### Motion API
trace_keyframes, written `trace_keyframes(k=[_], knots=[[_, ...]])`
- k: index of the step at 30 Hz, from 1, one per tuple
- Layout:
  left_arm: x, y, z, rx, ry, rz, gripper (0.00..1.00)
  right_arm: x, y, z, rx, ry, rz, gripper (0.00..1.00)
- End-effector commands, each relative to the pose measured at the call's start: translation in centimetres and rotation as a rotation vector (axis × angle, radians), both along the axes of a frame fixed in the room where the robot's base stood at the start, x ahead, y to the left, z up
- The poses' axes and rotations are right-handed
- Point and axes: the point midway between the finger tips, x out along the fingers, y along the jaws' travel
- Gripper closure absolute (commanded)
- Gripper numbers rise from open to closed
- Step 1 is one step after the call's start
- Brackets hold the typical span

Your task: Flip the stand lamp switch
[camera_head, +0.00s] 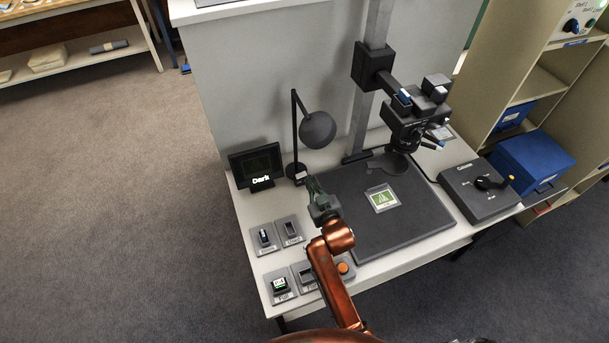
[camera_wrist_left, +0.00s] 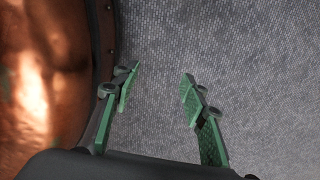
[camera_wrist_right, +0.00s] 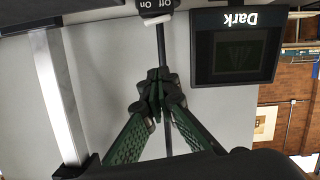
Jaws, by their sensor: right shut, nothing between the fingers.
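A black stand lamp with a thin pole and a round shade (camera_head: 318,129) stands at the back left of the table. Its small base (camera_head: 296,172) carries a switch. In the right wrist view the switch box (camera_wrist_right: 156,8), marked Off and On, shows upside down at the top edge, partly cut off. My right gripper (camera_head: 312,185) is shut and empty, just in front of the lamp base; its closed fingertips (camera_wrist_right: 158,80) show below the switch box in the right wrist view, apart from it in the picture. My left gripper (camera_wrist_left: 160,78) is open and empty over grey carpet.
A small screen reading Dark (camera_head: 257,167) stands left of the lamp. A dark board (camera_head: 420,220) with a green card (camera_head: 382,199) lies to the right, under a camera on a column (camera_head: 371,80). Several small switch plates (camera_head: 264,239) lie at the front left.

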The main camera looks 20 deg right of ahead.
Motion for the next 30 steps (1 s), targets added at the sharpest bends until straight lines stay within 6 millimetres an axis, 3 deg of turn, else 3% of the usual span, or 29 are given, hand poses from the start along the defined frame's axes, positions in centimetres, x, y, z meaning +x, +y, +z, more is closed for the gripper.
trace_keyframes(k=[16, 21, 30], knots=[[7.6, -0.7, 2.7, -0.003, -0.006, 0.038, 0.60, 8.1, -0.1, -2.5, 0.000, 0.003, -0.001, 1.00], [9.5, -0.7, 4.2, -0.004, -0.006, 0.048, 0.60, 7.9, -0.5, -4.6, 0.001, 0.007, -0.001, 1.00], [11.2, -0.8, 6.1, -0.005, -0.006, 0.055, 0.60, 7.9, -0.8, -6.0, 0.001, 0.003, -0.001, 1.00]])
